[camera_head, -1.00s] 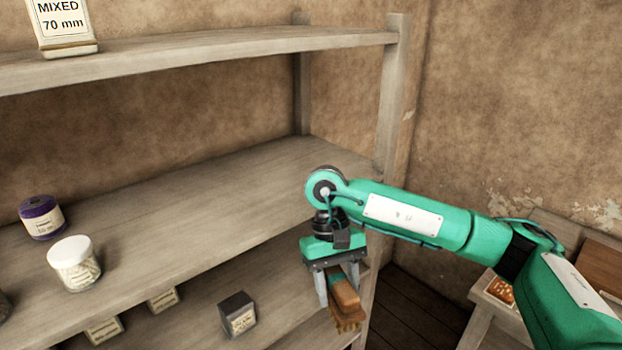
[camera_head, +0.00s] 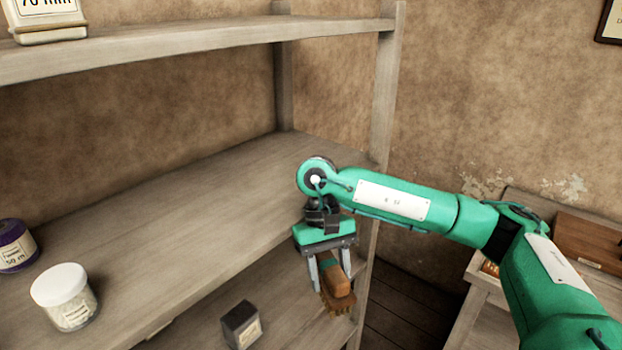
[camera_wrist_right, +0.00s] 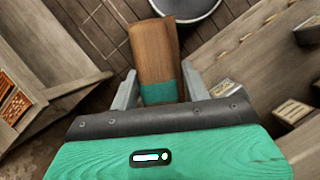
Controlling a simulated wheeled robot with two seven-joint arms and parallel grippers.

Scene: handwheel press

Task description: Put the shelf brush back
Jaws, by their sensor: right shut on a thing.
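The shelf brush (camera_head: 339,290) is brown wood with tan bristles on its lower side. My right gripper (camera_head: 329,277) is shut on it and holds it in front of the shelf unit, near its right post. In the right wrist view the brush (camera_wrist_right: 154,52) shows as a brown wooden block with a green band, between the two fingers of the right gripper (camera_wrist_right: 158,88). The middle shelf board (camera_head: 200,210) lies to the left of the gripper and has a wide bare stretch. My left gripper is not in view.
A white-lidded jar (camera_head: 64,297) and a purple-topped jar (camera_head: 15,246) stand at the left of the middle shelf. A dark box (camera_head: 241,325) sits on the shelf below. The shelf post (camera_head: 385,90) stands close behind my right arm. A round bucket-like thing (camera_wrist_right: 185,8) shows on the floor.

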